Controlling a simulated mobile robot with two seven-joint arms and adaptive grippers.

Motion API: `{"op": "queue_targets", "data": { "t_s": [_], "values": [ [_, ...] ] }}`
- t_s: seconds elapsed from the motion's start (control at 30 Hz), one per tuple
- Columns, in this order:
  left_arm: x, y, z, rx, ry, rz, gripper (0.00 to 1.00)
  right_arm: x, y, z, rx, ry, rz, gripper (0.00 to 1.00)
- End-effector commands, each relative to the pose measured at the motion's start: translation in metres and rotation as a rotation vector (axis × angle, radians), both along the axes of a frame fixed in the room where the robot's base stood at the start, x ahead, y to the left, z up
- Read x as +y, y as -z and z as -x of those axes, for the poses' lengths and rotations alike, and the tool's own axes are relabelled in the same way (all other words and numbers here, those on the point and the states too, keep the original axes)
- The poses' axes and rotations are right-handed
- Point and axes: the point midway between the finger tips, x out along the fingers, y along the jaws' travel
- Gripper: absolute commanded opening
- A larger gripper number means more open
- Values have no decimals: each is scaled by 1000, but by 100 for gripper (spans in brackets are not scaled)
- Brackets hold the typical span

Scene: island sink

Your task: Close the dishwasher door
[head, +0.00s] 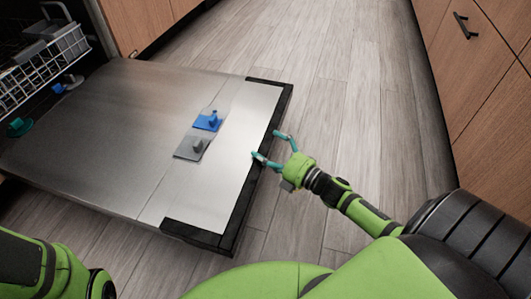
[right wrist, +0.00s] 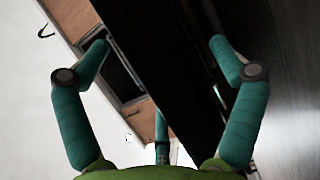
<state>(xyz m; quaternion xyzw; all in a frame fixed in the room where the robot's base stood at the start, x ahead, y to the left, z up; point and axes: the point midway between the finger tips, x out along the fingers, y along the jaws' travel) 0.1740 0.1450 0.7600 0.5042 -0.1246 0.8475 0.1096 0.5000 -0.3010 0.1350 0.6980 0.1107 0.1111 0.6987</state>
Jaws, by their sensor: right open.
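The dishwasher door (head: 90,130) is folded down, lying about level above the floor, its inner steel face up and its dark outer edge toward the right. My right gripper (head: 265,145) is at that outer edge, near its middle. Its teal fingers are open, with one fingertip at or over the edge; whether it touches cannot be told. In the right wrist view a dark band, probably the door's edge, passes between the open fingers of my right gripper (right wrist: 161,44). My left arm shows at the lower left, but its gripper is out of view.
A white dish rack (head: 45,62) stands in the dishwasher at the upper left. Wooden cabinets (head: 480,70) line the right. The wood floor (head: 350,90) between is clear.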

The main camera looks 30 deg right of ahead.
Motion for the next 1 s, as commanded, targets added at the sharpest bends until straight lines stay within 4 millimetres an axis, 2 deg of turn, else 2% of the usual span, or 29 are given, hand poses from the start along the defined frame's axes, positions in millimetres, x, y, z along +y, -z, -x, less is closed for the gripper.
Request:
{"op": "queue_targets", "data": {
  "t_s": [0.1, 0.37, 0.4, 0.47, 0.5, 0.6, 0.83, 1.0],
  "values": [
    [3, 4, 5, -19, 8, 13, 0, 2, 1, -8, -1, 0, 0, 93],
    [3, 3, 7, -24, 10, 15, 0, 3, -1, -9, 1, 1, -1, 93],
    [3, 3, 7, -24, 10, 15, 0, 3, -1, -9, 1, 1, -1, 85],
    [3, 3, 7, -24, 10, 15, 0, 3, -1, -9, 0, 1, -1, 61],
    [3, 3, 7, -24, 10, 15, 0, 3, -1, -9, 0, 1, -1, 45],
    [3, 3, 7, -24, 10, 15, 0, 3, -1, -9, 0, 1, -1, 11],
    [3, 0, 7, -24, 10, 15, 0, 3, -4, -9, 2, 1, 0, 10],
    [1, -12, 1, -4, 4, 6, 0, 3, -16, -9, 9, 1, 7, 10]
  ]
}}
